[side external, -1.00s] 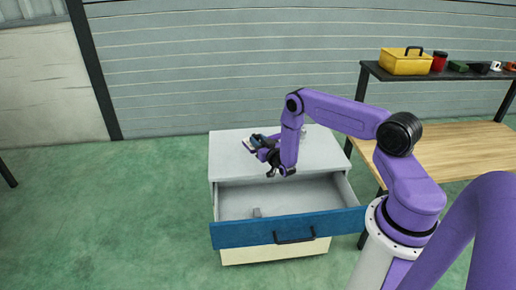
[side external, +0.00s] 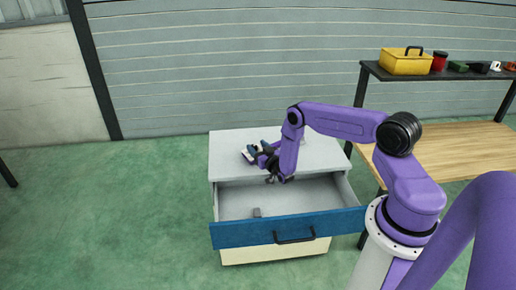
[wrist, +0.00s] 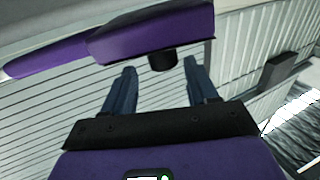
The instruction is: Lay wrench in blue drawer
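The blue drawer (side external: 235,235) is pulled out of the white cabinet and its inside shows. A small grey thing (side external: 257,212) lies in it near the front; I cannot tell what it is. My gripper (side external: 256,149) is above the left part of the cabinet top, behind the drawer opening. In the wrist view the fingers of my gripper (wrist: 161,86) are apart, with nothing visibly held between them. I cannot make out the wrench for sure. A small pale thing shows partly behind my arm on the cabinet top, too hidden to name.
The cabinet top (side external: 228,146) is mostly clear. A wooden workbench (side external: 450,150) stands at the right, with a dark shelf (side external: 440,74) above it. The shelf carries a yellow toolbox (side external: 405,65), a red can (side external: 439,62) and other small items. Green floor at the left is free.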

